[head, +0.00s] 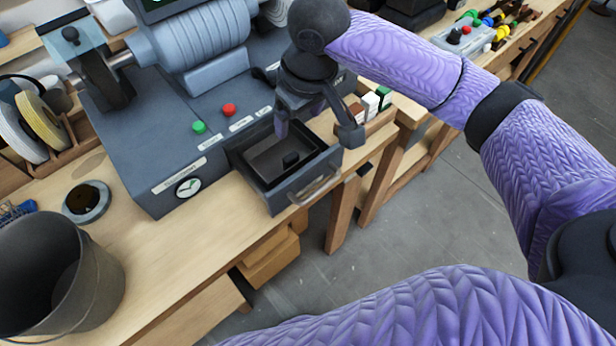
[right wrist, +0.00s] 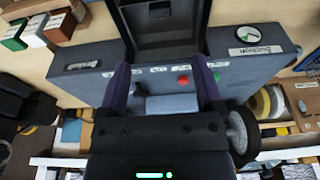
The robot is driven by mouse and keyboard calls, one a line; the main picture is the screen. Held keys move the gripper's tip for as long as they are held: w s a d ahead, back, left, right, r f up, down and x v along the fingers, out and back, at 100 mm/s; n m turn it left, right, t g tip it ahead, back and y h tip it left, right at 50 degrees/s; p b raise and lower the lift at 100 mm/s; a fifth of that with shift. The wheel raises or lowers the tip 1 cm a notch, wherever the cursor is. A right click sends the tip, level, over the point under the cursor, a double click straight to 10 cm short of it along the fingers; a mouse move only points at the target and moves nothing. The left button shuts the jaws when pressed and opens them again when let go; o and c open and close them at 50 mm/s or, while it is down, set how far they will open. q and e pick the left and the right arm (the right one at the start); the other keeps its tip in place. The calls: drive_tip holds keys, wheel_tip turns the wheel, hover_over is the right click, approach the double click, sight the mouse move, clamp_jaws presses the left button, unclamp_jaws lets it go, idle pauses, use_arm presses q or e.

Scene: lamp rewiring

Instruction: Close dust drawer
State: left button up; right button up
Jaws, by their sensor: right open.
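The dust drawer (head: 268,190) is a dark grey, open-topped box pulled out of the front of the grey machine (head: 150,140). Its metal bar handle (head: 315,186) is on the outer face. A small black piece (head: 291,159) shows inside it. My right gripper (head: 318,122) is open above the drawer's rear and right side, its fingers spread and pointing down; contact cannot be told. In the right wrist view the fingers (right wrist: 163,88) are apart with nothing between them, and the drawer (right wrist: 165,40) shows at the top. My left gripper is not in view.
The machine's top has a green button (head: 198,127) and a red button (head: 229,110). A dark bucket (head: 58,275) and a small round dish (head: 87,201) stand on the wooden bench at left. Small coloured boxes (head: 371,102) sit right of the drawer. Floor beyond the bench edge is clear.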

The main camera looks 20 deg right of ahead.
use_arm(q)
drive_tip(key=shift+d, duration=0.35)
use_arm(e)
drive_tip(key=shift+c, duration=0.3)
